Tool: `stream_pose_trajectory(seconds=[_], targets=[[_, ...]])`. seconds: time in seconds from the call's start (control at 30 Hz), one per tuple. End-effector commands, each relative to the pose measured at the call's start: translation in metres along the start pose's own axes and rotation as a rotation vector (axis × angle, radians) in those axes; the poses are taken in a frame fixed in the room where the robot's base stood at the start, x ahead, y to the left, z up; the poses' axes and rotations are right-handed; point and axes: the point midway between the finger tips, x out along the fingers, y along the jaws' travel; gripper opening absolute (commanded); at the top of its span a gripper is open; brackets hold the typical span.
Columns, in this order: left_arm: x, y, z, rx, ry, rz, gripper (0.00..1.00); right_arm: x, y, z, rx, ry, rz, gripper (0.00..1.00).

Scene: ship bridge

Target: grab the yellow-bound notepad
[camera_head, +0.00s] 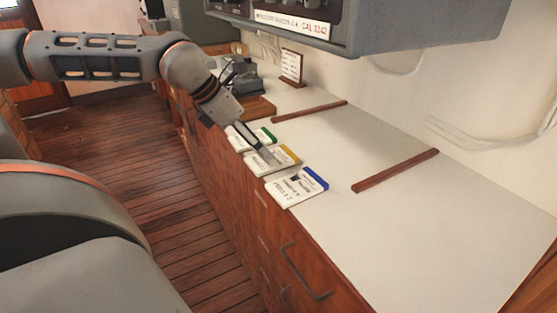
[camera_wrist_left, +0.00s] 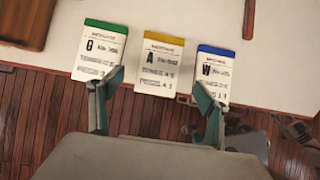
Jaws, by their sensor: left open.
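The yellow-bound notepad (camera_head: 272,160) lies flat on the white counter near its front edge, between two others. In the left wrist view the yellow-bound notepad (camera_wrist_left: 159,63) is the middle one, with its yellow strip at the top. My left gripper (camera_head: 265,152) is over this row in the head view. In the wrist view its two open fingers (camera_wrist_left: 157,88) are spread below the yellow-bound notepad, with nothing between them. The left fingertip is near the green-bound notepad (camera_wrist_left: 101,50), the right one near the blue-bound notepad (camera_wrist_left: 214,75). My right gripper is not in view.
The green-bound notepad (camera_head: 262,136) and blue-bound notepad (camera_head: 298,187) lie close on either side. Wooden strips (camera_head: 396,171) cross the counter (camera_head: 440,235), which is otherwise clear at right. A grey console (camera_head: 350,25) overhangs the back. A small sign (camera_head: 291,66) stands farther away.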

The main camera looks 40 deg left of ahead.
Motion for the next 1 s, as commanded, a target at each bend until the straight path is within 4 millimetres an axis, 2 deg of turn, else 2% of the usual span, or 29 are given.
stream_pose_trajectory(seconds=[0.03,0.2,0.4,0.6,0.73,0.9,1.0], targets=[[0.009,0.000,-0.002,-0.001,0.005,-0.003,0.76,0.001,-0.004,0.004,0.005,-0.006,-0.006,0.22],[0.032,0.001,-0.002,-0.002,0.009,-0.004,0.76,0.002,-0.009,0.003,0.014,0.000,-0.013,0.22],[0.058,0.001,0.000,-0.002,0.008,-0.004,0.76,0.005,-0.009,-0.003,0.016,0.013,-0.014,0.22],[0.059,0.001,0.003,-0.001,-0.001,-0.001,0.76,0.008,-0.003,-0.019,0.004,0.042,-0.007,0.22],[0.058,0.001,0.004,-0.001,-0.002,0.000,0.76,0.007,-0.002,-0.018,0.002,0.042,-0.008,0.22],[0.059,0.001,0.004,-0.001,-0.001,0.000,0.35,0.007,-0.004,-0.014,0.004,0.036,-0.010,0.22],[0.059,0.001,0.004,-0.001,-0.001,0.000,0.35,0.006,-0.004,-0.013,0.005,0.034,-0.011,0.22]])
